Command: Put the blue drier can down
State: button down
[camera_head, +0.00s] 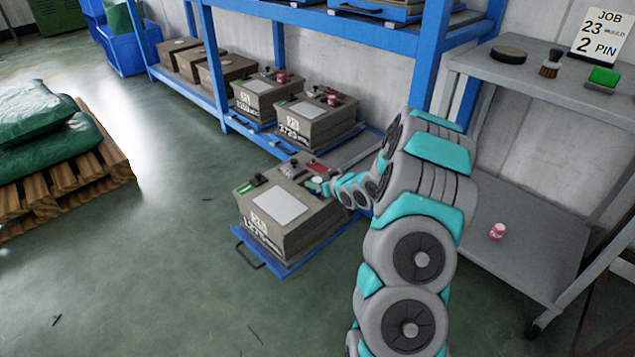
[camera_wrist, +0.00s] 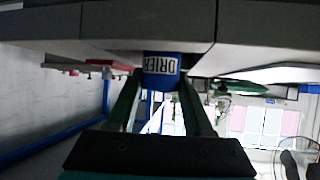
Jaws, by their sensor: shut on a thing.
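My gripper (camera_wrist: 161,78) is shut on the blue drier can (camera_wrist: 161,64), with a finger on either side of it. The can's white label reads DRIER. In the wrist view a grey surface meets the can's end at the top edge; I cannot tell whether they touch. In the head view my gripper (camera_head: 322,186) is low over the right part of the top of a grey-brown mould box (camera_head: 268,238). The can cannot be made out there.
The mould box sits on a pulled-out blue tray (camera_head: 262,264) and carries small items and a pale plate. Two similar boxes stand on the blue rack behind. A grey trolley (camera_head: 520,225) at right holds a small red can (camera_head: 497,231). A pallet (camera_head: 95,170) stands left; floor between is clear.

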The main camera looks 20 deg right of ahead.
jog(key=shift+c, duration=1.5)
grip_release()
jog(key=shift+r, duration=0.1)
jog(key=v, duration=1.1)
jog(key=s+a+r+g, duration=0.4)
jog(key=s+a, duration=0.3)
jog(key=s, duration=0.7)
jog(key=s+a+r+m+g+h, duration=0.1)
jog(key=s+a+r+g, duration=0.3)
jog(key=s, duration=1)
jog(key=s+a+r+g+h, duration=0.1)
jog(key=s+a+r+g, duration=0.4)
jog(key=s+a, duration=0.6)
jog(key=s, duration=0.3)
jog(key=shift+s+m+g, duration=0.2)
jog(key=shift+m+g, duration=0.2)
jog(key=shift+r, duration=0.1)
